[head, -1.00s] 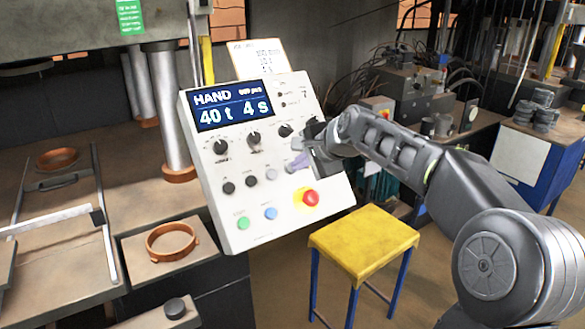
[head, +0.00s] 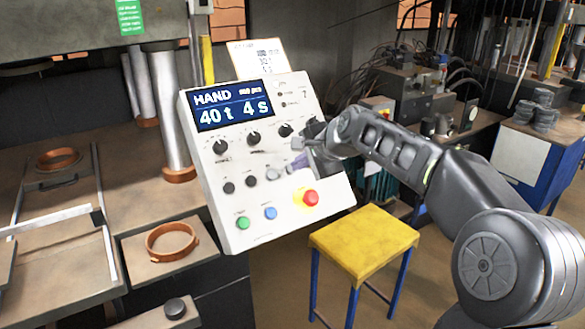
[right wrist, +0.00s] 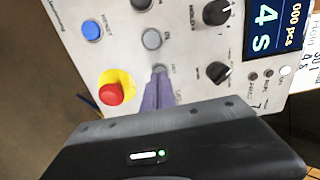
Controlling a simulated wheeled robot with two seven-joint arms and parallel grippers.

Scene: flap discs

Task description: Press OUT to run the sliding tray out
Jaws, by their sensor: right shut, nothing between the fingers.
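The white control panel (head: 208,222) fills the middle of the head view, its display reading HAND, 40 t and 4 s. My right gripper (head: 295,168) is shut and empty, its purple-grey fingertips at the button row. In the right wrist view the fingertips (right wrist: 158,74) cover most of a button beside the grey IN button (right wrist: 152,38); its label is too blurred to read surely. I cannot tell whether that button is pushed in. A plate that looks like the sliding tray (head: 78,176), with a dark handle and a copper ring, lies between rails at left. My left gripper is not in view.
A red stop button (head: 310,198) on yellow sits just below the fingers. Green (head: 243,223) and blue (head: 271,213) buttons are near the panel's lower edge. A yellow stool (head: 364,243) stands below right. A second copper ring (head: 172,242) lies on a plate at left.

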